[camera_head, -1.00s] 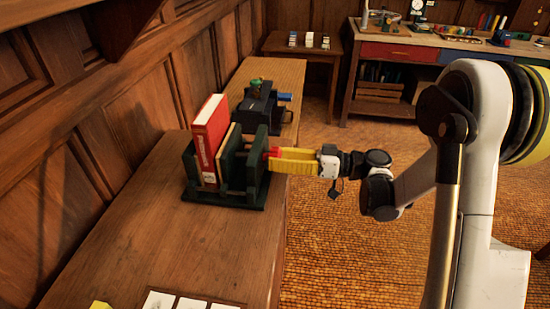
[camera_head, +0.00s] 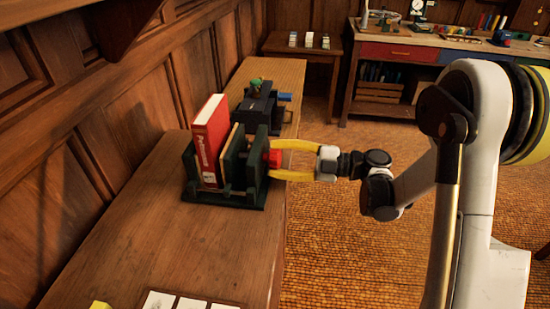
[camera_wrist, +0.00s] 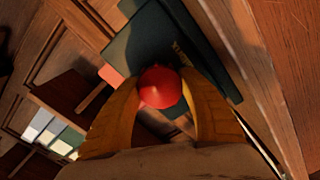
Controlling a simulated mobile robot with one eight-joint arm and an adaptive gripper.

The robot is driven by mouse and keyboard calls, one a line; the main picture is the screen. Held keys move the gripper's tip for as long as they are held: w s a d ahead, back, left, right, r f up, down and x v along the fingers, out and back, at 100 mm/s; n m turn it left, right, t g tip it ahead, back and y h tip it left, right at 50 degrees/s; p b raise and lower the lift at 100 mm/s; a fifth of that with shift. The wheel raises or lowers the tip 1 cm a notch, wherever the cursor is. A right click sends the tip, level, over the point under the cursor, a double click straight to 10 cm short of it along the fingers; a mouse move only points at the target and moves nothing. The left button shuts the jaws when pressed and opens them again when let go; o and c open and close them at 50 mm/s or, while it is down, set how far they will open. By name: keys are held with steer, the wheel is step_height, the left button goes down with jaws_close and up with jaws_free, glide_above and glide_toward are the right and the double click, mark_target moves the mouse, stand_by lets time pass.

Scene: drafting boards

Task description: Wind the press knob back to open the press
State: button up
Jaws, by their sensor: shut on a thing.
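The press (camera_head: 245,198) is a dark green frame with upright plates, standing on the wooden counter. A red book (camera_head: 208,140) stands upright in it, beside a thin tan board (camera_head: 231,145). The red press knob (camera_head: 272,158) is on the press's right side and also shows as a round red knob in the wrist view (camera_wrist: 160,87). My gripper (camera_head: 275,160) reaches in from the right, its yellow fingers shut on the knob, one above and one below in the head view. In the wrist view the fingers flank the knob. The knob's shaft is hidden.
A dark blue device (camera_head: 258,107) with a green top part stands just behind the press. White cards (camera_head: 160,300) lie at the counter's near end. The counter (camera_head: 140,230) in front of the press is mostly clear. A wood-panelled wall (camera_head: 110,110) runs along its left side.

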steer(key=o, duration=1.2)
steer(key=shift+o, duration=0.2)
